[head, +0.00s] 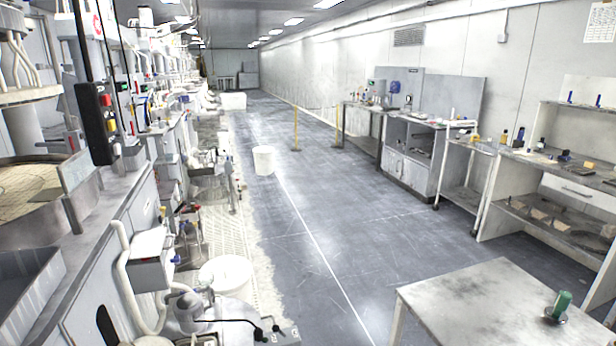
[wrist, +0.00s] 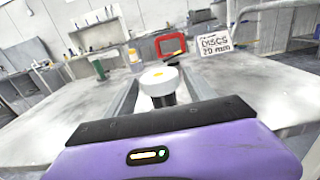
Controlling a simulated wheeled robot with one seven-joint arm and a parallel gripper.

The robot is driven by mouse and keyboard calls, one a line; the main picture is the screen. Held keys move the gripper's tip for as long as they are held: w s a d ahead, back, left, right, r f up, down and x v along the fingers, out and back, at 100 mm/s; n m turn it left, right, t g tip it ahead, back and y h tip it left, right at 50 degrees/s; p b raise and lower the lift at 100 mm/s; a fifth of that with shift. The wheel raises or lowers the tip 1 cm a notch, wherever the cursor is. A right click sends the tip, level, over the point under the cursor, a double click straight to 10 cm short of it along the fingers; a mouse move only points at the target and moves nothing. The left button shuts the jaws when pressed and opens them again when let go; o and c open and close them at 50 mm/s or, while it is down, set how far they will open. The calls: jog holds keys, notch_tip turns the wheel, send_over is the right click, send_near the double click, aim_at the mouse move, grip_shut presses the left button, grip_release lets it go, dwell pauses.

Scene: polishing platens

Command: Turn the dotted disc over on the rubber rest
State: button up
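In the wrist view a round white disc-like piece (wrist: 160,79) with a small yellow mark on top sits above a dark, narrower support (wrist: 163,100). I cannot tell whether this support is the rubber rest. The purple and black body of my gripper fills the bottom of the wrist view, just in front of the piece. Two grey strips run along either side of the piece; I cannot tell whether they are my fingers or edges of something on the table. No contact with the piece is visible. My gripper is not in the head view.
A pale worn table (head: 490,305) bears a green-topped item (head: 560,305). In the wrist view a green bottle (wrist: 99,69), a yellow-capped jar (wrist: 134,60), a red frame (wrist: 171,45) and a "DISCS 20 mm" sign (wrist: 214,45) stand behind. The table's left side is clear.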

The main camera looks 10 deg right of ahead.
jog(key=c, duration=1)
jog(key=shift+r+p, duration=3.5)
jog(key=shift+p, duration=0.25)
